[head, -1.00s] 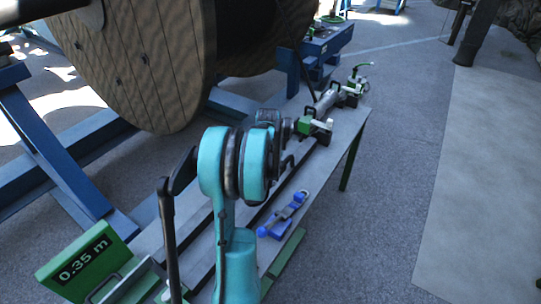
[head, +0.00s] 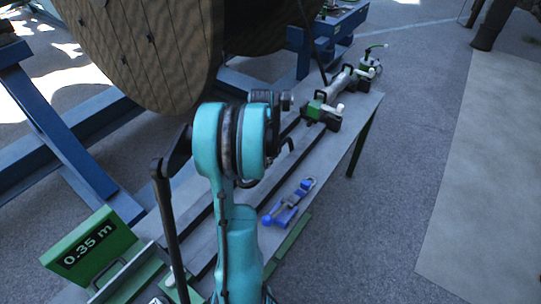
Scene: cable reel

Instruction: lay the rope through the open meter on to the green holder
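A dark rope (head: 313,45) comes down from the reel towards a long grey and green device (head: 341,82) on the bench, probably the meter. Whether the rope lies in it is too small to tell. At its near end is a green and black block (head: 322,113) with a white knob. A green box (head: 92,248) reading "0.35 m" stands at the lower left; I cannot tell which part is the green holder. One teal arm of mine rises through the middle and hides part of the bench. No fingertips of either gripper show clearly.
The large wooden reel (head: 140,60) sits in a blue frame (head: 62,140) at the upper left. A blue-handled tool (head: 288,205) lies on the grey bench (head: 345,125). The floor (head: 385,200) right of the bench is clear.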

